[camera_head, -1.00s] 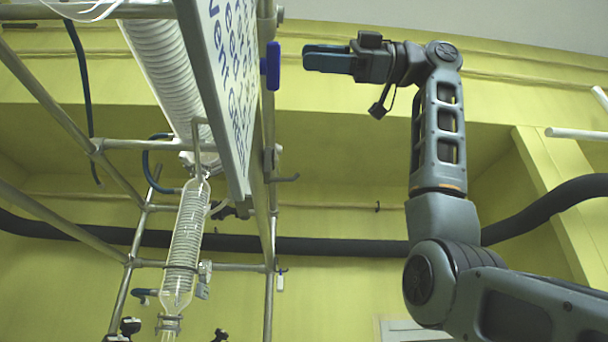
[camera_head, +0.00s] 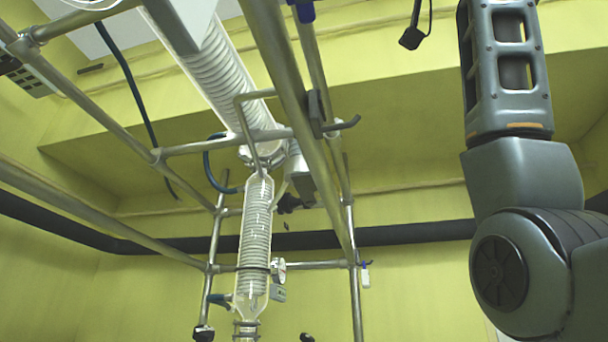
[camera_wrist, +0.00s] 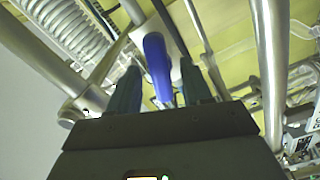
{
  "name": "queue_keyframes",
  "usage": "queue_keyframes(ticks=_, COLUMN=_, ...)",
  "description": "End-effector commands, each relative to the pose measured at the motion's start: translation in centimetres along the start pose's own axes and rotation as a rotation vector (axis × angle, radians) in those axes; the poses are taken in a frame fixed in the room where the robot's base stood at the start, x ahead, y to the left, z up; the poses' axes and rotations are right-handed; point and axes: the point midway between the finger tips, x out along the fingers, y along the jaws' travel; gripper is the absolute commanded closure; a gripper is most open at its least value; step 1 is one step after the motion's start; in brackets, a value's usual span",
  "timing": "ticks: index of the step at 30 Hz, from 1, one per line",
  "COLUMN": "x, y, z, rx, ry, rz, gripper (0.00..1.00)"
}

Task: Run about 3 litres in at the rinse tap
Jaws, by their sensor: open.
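A blue lever handle (camera_wrist: 157,66) points towards me in the wrist view, on a pale grey plate. My gripper (camera_wrist: 160,72) is open, one dark finger on each side of the handle. I cannot tell whether either finger touches it. The blue handle also shows at the top edge of the head view (camera_head: 305,11), partly cut off. My gripper is out of the head view; only my arm shows at the right. No label naming the rinse tap is readable, and no running water or litre reading can be made out.
A metal pipe frame (camera_head: 287,105) stands close in front. It carries a large glass coil condenser (camera_head: 225,75) and a slimmer one (camera_head: 256,225) below. A thick black hose (camera_head: 400,233) runs along the yellow wall. Metal bars (camera_wrist: 270,60) flank my gripper.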

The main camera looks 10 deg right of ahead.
Motion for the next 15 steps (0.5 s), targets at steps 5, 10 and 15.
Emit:
queue_keyframes(ticks=5, x=1.7, y=0.1, z=0.0, rx=0.000, ry=0.000, rz=-0.001, gripper=0.51)
queue_keyframes(ticks=10, x=2.1, y=0.0, z=0.0, rx=0.000, ry=0.000, rz=0.000, gripper=0.51)
queue_keyframes(ticks=15, x=2.1, y=0.0, z=0.0, rx=0.000, ry=0.000, rz=0.000, gripper=0.51)
